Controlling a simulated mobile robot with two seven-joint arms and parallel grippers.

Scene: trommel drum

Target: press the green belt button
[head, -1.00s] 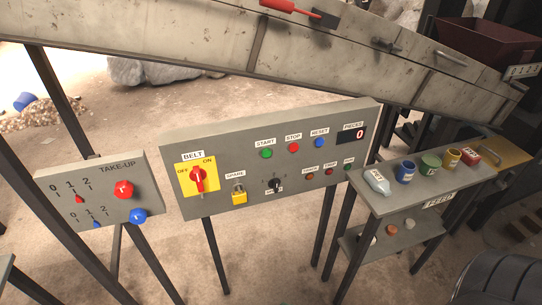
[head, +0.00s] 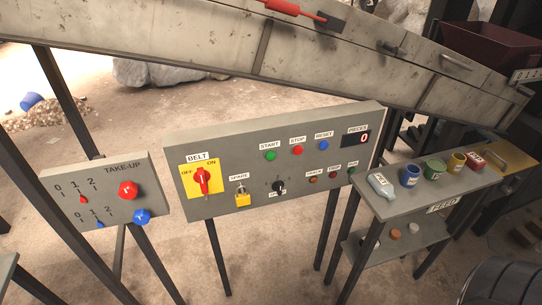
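The green START button (head: 271,155) sits on the upper middle of the grey control panel (head: 228,153). To its right are the red STOP button (head: 298,150) and the blue RESET button (head: 324,145). The red BELT rotary switch (head: 202,180) on its yellow plate is at the panel's left, between OFF and ON labels; its handle stands roughly upright. Neither of my grippers shows in the head view.
A TAKE-UP panel (head: 110,214) with red and blue knobs stands at the left. A FEED shelf (head: 400,200) with several cups and a bottle (head: 381,186) stands at the right. A long metal trough (head: 215,62) slopes above the panel. A PIECES display (head: 364,139) reads 0.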

